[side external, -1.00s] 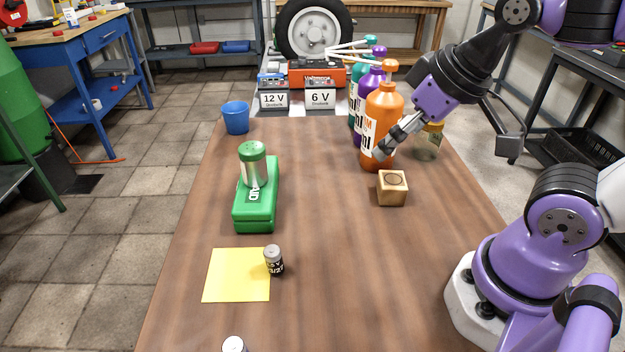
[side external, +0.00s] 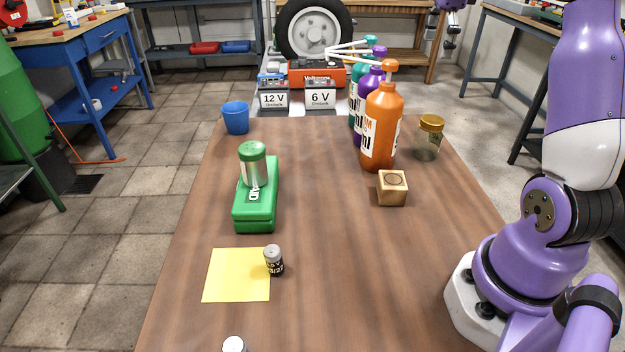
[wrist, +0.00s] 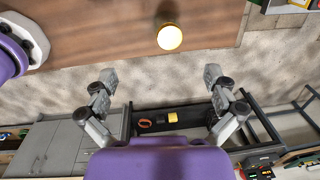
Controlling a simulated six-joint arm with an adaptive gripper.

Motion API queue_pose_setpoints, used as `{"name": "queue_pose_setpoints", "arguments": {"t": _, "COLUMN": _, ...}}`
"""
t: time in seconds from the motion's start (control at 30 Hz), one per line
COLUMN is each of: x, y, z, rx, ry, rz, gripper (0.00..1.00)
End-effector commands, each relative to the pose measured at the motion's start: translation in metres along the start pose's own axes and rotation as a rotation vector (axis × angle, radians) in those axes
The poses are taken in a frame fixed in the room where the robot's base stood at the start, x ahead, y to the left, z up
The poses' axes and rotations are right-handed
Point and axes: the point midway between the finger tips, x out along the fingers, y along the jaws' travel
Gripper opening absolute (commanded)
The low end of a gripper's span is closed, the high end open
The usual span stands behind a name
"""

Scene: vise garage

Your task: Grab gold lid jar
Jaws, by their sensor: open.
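The gold lid jar (side external: 430,139) is clear glass with a gold lid and stands upright near the table's far right edge, just right of the orange bottle. Its lid (wrist: 170,37) is seen from above in the wrist view, near the table's edge. My gripper (wrist: 160,75) is open and empty, its two fingers spread wide. It hangs over the floor beyond the table edge, with the jar ahead of and between the fingers, apart from them. In the side view only a small part of it shows at the top edge.
The orange bottle (side external: 381,130) stands close beside the jar, with purple and teal bottles behind it. A wooden block (side external: 392,188) is nearer. A green case (side external: 257,209), a blue cup (side external: 236,117) and a yellow sheet (side external: 236,275) are to the left. The table's middle is clear.

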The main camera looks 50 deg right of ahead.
Motion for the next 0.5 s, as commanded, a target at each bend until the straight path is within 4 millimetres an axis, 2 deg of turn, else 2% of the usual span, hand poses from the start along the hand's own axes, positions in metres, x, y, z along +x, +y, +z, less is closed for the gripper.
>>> {"name": "queue_pose_setpoints", "arguments": {"t": 0.1, "x": 0.010, "y": -0.013, "z": -0.022, "rx": 0.198, "ry": 0.010, "rz": 0.033, "gripper": 1.00}}
{"name": "queue_pose_setpoints", "arguments": {"t": 0.3, "x": 0.025, "y": -0.026, "z": -0.054, "rx": 0.478, "ry": 0.027, "rz": 0.078, "gripper": 1.00}}
{"name": "queue_pose_setpoints", "arguments": {"t": 0.5, "x": 0.053, "y": -0.022, "z": -0.051, "rx": 0.463, "ry": 0.026, "rz": 0.077, "gripper": 1.00}}
